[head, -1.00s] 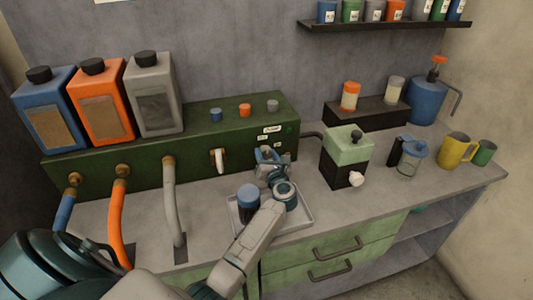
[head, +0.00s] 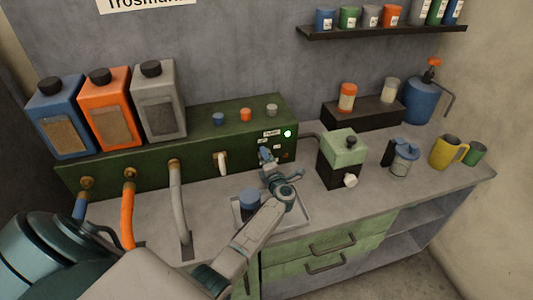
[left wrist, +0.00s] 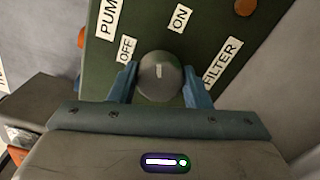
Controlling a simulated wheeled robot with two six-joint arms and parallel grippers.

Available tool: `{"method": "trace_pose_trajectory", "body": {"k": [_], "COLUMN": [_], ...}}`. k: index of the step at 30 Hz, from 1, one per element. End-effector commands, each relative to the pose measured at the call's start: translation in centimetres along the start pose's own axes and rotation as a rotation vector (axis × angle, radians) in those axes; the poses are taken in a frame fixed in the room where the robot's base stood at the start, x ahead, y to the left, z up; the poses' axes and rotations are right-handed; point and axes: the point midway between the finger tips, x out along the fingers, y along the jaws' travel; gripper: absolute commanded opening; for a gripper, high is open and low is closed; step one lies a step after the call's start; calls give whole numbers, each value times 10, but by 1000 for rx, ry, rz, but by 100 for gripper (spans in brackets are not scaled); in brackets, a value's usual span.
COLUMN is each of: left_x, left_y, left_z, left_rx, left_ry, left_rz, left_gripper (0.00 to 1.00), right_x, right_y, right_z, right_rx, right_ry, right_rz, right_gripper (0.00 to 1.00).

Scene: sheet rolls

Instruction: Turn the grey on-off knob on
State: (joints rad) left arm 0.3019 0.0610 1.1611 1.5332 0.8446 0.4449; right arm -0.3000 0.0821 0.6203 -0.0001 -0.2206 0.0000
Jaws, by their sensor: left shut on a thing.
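The grey on-off knob (left wrist: 158,75) is on the dark green panel, seen in the left wrist view. Its white mark points up in that picture, between the OFF label (left wrist: 125,48) and the ON label (left wrist: 180,17). My left gripper (left wrist: 160,86) has one blue finger on each side of the knob and is shut on it. In the head view my left gripper (head: 267,157) is at the front of the green box (head: 135,162) and hides the knob. A green light (head: 287,133) glows on that box. My right gripper is not in view.
A tray (head: 296,220) with a blue-topped jar (head: 249,203) lies under my left arm. A pale green grinder-like box (head: 342,160) stands to the right. Hoses (head: 178,205) run down at the left. The counter's right part holds a yellow mug (head: 446,151).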

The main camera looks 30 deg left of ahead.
Motion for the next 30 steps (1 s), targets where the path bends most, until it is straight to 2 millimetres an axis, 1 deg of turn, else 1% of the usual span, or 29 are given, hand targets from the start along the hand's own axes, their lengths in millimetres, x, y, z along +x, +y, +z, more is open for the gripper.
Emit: {"method": "trace_pose_trajectory", "body": {"k": [1,3,9,15,21,30], "left_x": [-1,-1,-1,-1,-1,-1], "left_y": [2,2,1,0,-1,-2], "left_z": [1,1,0,0,0,-1], "left_rx": [44,106,258,367,426,451], "left_ry": [1,1,1,1,1,1], "left_rz": [-3,-3,-3,-2,-2,-2], "left_gripper": [20,20,20,20,20,21], "right_x": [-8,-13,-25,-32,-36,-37], "right_y": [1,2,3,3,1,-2], "right_z": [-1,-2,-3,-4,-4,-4], "right_rx": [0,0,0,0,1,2], "right_ry": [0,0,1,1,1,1], "right_rz": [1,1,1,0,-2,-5], "right_gripper": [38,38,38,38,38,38]}}
